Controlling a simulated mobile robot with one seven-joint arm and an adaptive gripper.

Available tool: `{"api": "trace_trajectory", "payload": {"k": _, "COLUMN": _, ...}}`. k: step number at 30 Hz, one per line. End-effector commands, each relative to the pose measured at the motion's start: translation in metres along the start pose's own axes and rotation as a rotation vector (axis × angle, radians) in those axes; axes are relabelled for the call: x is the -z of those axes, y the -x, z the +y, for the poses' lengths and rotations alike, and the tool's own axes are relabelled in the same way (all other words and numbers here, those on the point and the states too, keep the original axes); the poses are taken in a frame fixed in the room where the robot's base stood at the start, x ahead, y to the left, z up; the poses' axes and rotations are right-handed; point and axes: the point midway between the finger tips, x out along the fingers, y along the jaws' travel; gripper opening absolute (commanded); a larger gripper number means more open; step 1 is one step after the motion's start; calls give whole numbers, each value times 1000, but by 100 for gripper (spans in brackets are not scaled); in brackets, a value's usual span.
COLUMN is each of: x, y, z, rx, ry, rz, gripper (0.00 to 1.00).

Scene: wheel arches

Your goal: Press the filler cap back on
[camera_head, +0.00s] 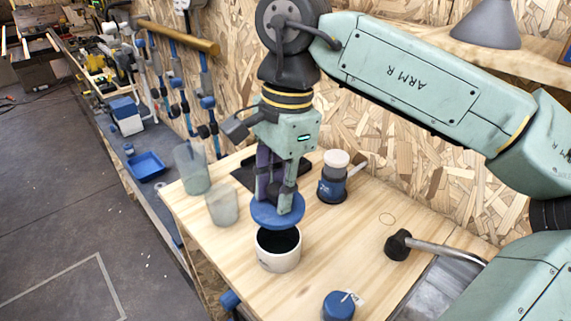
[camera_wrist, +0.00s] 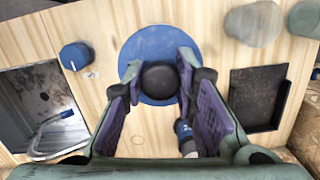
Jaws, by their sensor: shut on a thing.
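The filler cap (camera_head: 277,211) is a round blue disc with a dark round knob. My gripper (camera_head: 275,193) is shut on the knob and holds the cap roughly level. The cap hangs just above a white pot (camera_head: 279,263) with an open, dark mouth. A gap shows between cap and rim, and the cap looks slightly behind the pot's mouth in the head view. In the wrist view the knob sits between my fingertips (camera_wrist: 160,80), and the blue cap (camera_wrist: 147,43) hides the pot below.
Two translucent cups (camera_head: 222,206) (camera_head: 191,167) stand left of the pot. A jar with a pale lid (camera_head: 333,178) stands behind right. A blue knob (camera_head: 339,306) is at the front right, near a metal basin (camera_wrist: 38,100) with a tap. A dark tray (camera_wrist: 257,98) lies behind my gripper.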

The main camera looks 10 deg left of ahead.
Motion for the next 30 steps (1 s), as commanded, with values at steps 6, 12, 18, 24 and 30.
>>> {"api": "trace_trajectory", "payload": {"k": 6, "x": 0, "y": -6, "z": 1, "rx": 0, "ry": -1, "rz": 0, "gripper": 0}}
{"api": "trace_trajectory", "payload": {"k": 12, "x": 2, "y": -21, "z": 0, "rx": 1, "ry": -2, "rz": 0, "gripper": 0}}
{"api": "trace_trajectory", "payload": {"k": 18, "x": 4, "y": -41, "z": 0, "rx": 0, "ry": 0, "rz": 1, "gripper": 0}}
{"api": "trace_trajectory", "payload": {"k": 24, "x": 6, "y": -58, "z": 0, "rx": 1, "ry": 0, "rz": 0, "gripper": 0}}
{"api": "trace_trajectory", "payload": {"k": 30, "x": 7, "y": -64, "z": 0, "rx": 1, "ry": 0, "rz": 0, "gripper": 0}}
